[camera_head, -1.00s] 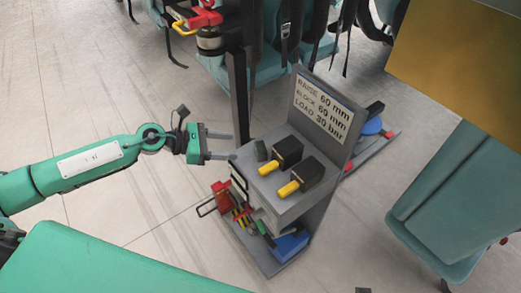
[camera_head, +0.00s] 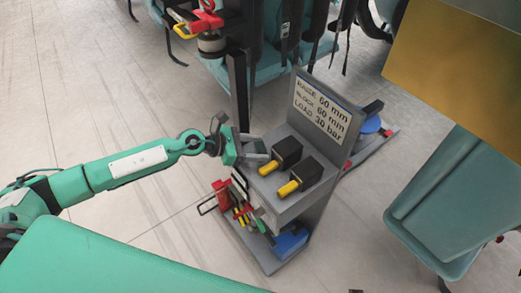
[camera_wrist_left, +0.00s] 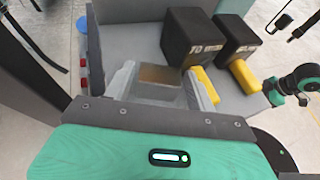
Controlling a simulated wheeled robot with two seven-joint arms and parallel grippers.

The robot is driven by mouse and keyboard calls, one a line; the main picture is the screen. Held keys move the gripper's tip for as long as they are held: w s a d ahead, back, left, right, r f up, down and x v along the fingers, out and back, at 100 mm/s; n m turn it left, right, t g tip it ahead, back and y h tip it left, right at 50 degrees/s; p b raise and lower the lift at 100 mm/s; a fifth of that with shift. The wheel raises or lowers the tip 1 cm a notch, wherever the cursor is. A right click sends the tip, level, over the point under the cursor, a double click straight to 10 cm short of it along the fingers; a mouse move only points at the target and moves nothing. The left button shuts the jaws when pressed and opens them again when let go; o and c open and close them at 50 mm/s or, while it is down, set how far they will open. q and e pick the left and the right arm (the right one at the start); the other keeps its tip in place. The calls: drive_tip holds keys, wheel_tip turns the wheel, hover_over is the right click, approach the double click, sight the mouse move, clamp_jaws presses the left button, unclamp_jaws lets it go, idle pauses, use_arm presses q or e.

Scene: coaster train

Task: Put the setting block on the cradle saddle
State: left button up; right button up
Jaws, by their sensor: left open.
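My left gripper (camera_head: 256,155) is open at the left end of the grey stand top, beside two black blocks with yellow handles. The nearer-left black block (camera_head: 286,151) and the right black block (camera_head: 307,171) stand side by side. In the left wrist view, one block (camera_wrist_left: 192,38) bears "70" and the other (camera_wrist_left: 237,42) has an unclear label. The open fingers (camera_wrist_left: 162,88) straddle a brownish patch; I cannot tell if it is a block. The small dark block at this end is hidden in the head view. I cannot identify the cradle saddle.
A sign (camera_head: 321,110) reads raise 60 mm, block 60 mm, load 30 bar. Red and blue tools sit on the stand's lower shelf. A dark post (camera_head: 238,95) rises behind the gripper. A green and black part (camera_wrist_left: 297,84), perhaps my right arm, shows at right.

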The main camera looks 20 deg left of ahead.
use_arm(q)
drive_tip(key=c, duration=1.2)
drive_tip(key=shift+r, duration=0.15)
